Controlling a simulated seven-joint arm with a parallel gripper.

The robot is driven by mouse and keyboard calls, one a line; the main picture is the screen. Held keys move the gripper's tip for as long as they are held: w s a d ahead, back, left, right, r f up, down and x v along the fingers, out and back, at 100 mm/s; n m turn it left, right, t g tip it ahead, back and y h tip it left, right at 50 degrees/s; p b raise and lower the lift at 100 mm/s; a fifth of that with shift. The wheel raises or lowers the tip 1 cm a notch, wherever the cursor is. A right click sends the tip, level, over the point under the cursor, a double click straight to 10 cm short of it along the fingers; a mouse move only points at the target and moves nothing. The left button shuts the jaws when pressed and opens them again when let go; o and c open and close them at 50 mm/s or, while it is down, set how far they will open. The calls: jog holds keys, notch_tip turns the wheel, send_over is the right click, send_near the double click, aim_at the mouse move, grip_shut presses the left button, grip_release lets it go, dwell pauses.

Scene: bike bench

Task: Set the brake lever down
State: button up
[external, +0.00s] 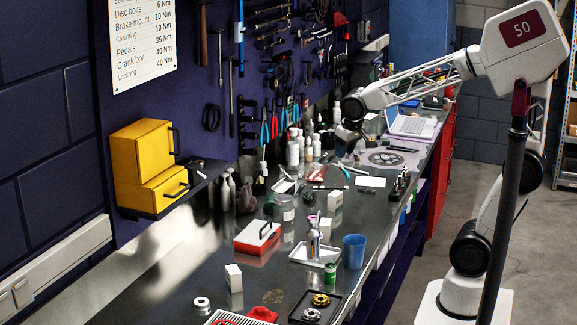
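My gripper (347,146) hangs at the end of my arm over the far half of the dark bench top (205,283). It points down, left of the laptop, with bottles close behind it to the left. It is small and dark here, so I cannot tell whether its fingers are open or shut, or whether they hold anything. I cannot pick out the brake lever for sure; it may be hidden at the gripper or among the small parts on the bench.
A laptop (410,125) and a grey mat with a chainring (386,158) lie right of my gripper. Bottles (294,150) stand along the wall.

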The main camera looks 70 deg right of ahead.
jog(key=s+a+f+n, duration=0.1)
jog(key=s+a, duration=0.2)
jog(key=s, duration=0.7)
jog(key=s+a+f+n+y, duration=0.1)
jog(key=s+a, duration=0.3)
jog(key=s, duration=0.6)
jog(key=shift+a+f+n, duration=0.2)
jog(key=shift+f+n, duration=0.25)
jog(key=shift+n, duration=0.35)
